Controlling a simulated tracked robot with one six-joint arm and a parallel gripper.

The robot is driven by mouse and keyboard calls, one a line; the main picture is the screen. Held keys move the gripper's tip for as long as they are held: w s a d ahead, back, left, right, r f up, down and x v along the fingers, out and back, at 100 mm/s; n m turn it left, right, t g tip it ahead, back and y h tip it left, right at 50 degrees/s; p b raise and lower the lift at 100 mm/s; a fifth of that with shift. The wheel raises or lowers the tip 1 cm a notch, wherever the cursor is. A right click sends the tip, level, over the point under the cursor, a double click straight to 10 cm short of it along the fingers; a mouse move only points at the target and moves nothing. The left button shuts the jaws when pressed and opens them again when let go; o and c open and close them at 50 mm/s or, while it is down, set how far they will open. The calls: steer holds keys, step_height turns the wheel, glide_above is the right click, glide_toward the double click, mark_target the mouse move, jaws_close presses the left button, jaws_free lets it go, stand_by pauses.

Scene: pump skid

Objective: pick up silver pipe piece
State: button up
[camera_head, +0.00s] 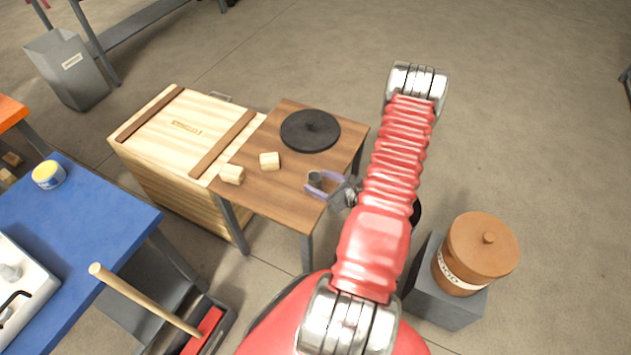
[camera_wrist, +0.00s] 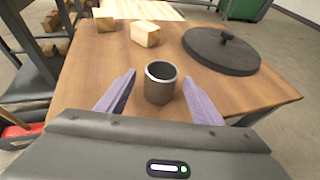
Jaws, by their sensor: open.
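The silver pipe piece (camera_wrist: 159,84) is a short grey hollow cylinder. It stands upright on the small brown wooden table (camera_wrist: 92,70). In the wrist view my gripper (camera_wrist: 160,88) is open, with one purple finger on each side of the pipe piece. A gap shows between the pipe piece and each finger. In the head view the pipe piece (camera_head: 315,178) appears small and dark between the fingers of my gripper (camera_head: 319,184), near the table's (camera_head: 275,200) right front edge.
Two pale wooden blocks (camera_head: 269,161) (camera_head: 232,174) and a black round lid with a knob (camera_head: 310,130) stand on the same table. A wooden crate (camera_head: 190,130) adjoins it at left. A brown lidded pot (camera_head: 475,255) stands on a grey block at right.

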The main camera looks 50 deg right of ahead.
mark_target(319, 182)
steer(key=shift+x, duration=1.6)
steer(key=shift+s, duration=0.1)
steer(key=c, duration=1.2)
